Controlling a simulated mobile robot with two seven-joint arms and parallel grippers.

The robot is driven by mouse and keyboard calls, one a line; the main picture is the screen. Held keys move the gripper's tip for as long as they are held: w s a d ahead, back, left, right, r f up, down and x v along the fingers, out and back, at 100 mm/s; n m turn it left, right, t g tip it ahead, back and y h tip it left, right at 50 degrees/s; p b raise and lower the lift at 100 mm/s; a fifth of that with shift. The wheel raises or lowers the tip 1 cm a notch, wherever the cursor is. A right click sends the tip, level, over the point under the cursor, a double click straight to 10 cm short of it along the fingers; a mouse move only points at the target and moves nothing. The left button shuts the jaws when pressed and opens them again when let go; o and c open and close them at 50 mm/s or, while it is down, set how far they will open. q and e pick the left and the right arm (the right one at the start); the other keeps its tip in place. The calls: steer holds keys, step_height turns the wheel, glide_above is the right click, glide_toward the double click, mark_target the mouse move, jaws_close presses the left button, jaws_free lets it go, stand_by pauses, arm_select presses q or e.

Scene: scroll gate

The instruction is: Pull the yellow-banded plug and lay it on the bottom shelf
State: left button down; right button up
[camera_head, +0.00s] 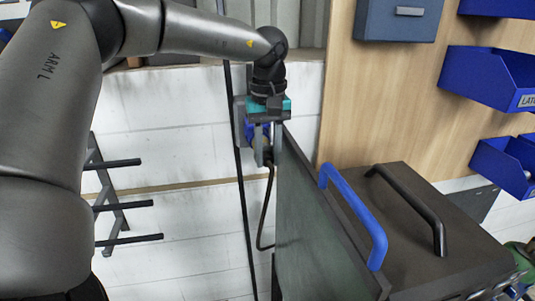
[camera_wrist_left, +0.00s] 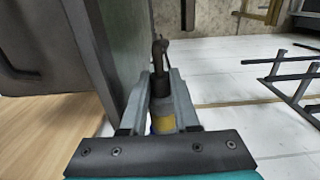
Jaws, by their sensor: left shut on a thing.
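My left gripper (camera_head: 267,157) reaches in from the top left to the white wall and points downward. It is shut on the yellow-banded plug. In the left wrist view the plug (camera_wrist_left: 163,108) sits between the two fingers, with a dark body and a yellow band near the palm. A dark cable (camera_head: 266,212) hangs from the plug and curves down along the wall. A blue and grey socket box (camera_head: 240,122) is right behind the gripper; I cannot tell whether the plug is still in it. No shelf is clearly identifiable. My right gripper is not in view.
A dark upright panel (camera_head: 315,235) stands close right of the gripper. Beside it is a dark cabinet (camera_head: 415,245) with a blue handle (camera_head: 352,212) and a black handle. A rack with several dark bars (camera_head: 125,205) is at left. Blue bins (camera_head: 490,82) hang at right.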

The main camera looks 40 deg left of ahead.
arm_select(q)
steer(key=shift+s+d, duration=0.15)
steer(key=shift+d, duration=0.15)
steer(key=shift+s+d+r, duration=0.1)
steer(key=shift+d, duration=0.05)
steer(key=shift+s+d+b, duration=1.05)
steer(key=shift+s+d, duration=0.3)
steer(key=shift+d, duration=0.25)
